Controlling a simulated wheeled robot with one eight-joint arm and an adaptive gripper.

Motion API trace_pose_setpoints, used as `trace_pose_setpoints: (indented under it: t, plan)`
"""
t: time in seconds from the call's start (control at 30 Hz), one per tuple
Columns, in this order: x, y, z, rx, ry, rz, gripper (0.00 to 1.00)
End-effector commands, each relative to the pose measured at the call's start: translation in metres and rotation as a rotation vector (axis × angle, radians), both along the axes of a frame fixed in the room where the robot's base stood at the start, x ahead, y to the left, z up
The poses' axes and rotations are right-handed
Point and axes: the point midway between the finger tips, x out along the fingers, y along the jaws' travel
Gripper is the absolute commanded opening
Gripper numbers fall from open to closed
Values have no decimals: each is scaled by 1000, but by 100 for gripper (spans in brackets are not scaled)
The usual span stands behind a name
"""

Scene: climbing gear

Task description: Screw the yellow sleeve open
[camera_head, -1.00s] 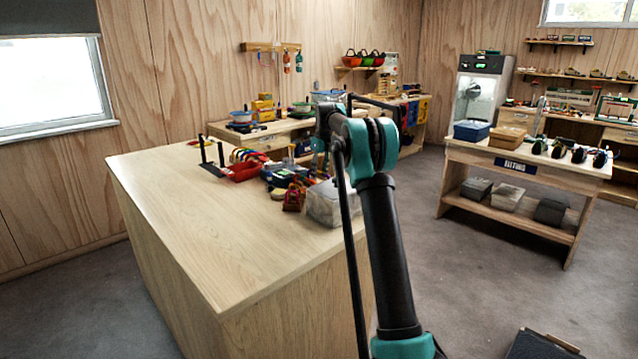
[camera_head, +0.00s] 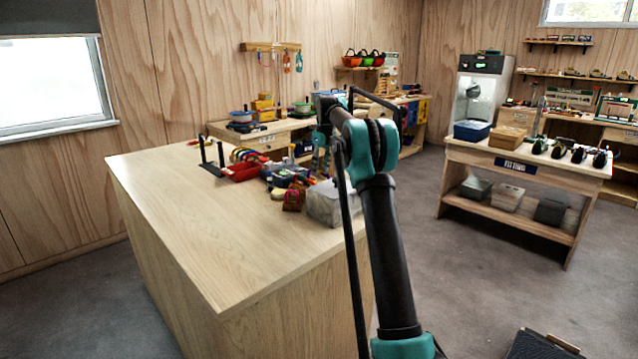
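I cannot make out the yellow sleeve; it is too small to tell or hidden behind my arm. My arm rises from the bottom right and reaches over the wooden workbench (camera_head: 205,235). My gripper (camera_head: 320,165) appears at the far end of the arm, above the gear at the bench's back right. It is small and partly blended with the clutter, so its fingers and any hold cannot be told. Coloured loops (camera_head: 246,154), some yellow, lie by a red tray (camera_head: 243,173) left of it.
A grey translucent box (camera_head: 325,208) and a small red-brown item (camera_head: 292,198) sit near the bench's right edge. A black stand with two posts (camera_head: 213,160) is at the left. The bench's front and left are clear. A side table (camera_head: 525,170) stands right, across open floor.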

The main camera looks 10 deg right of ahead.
Motion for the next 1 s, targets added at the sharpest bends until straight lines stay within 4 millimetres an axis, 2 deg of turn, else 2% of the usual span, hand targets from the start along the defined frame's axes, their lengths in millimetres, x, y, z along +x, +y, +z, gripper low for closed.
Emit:
trace_pose_setpoints:
  t: [0.67,1.0]
  plan:
    - [6,-8,0,0,0,0,38]
    - [6,-8,-9,0,0,0,38]
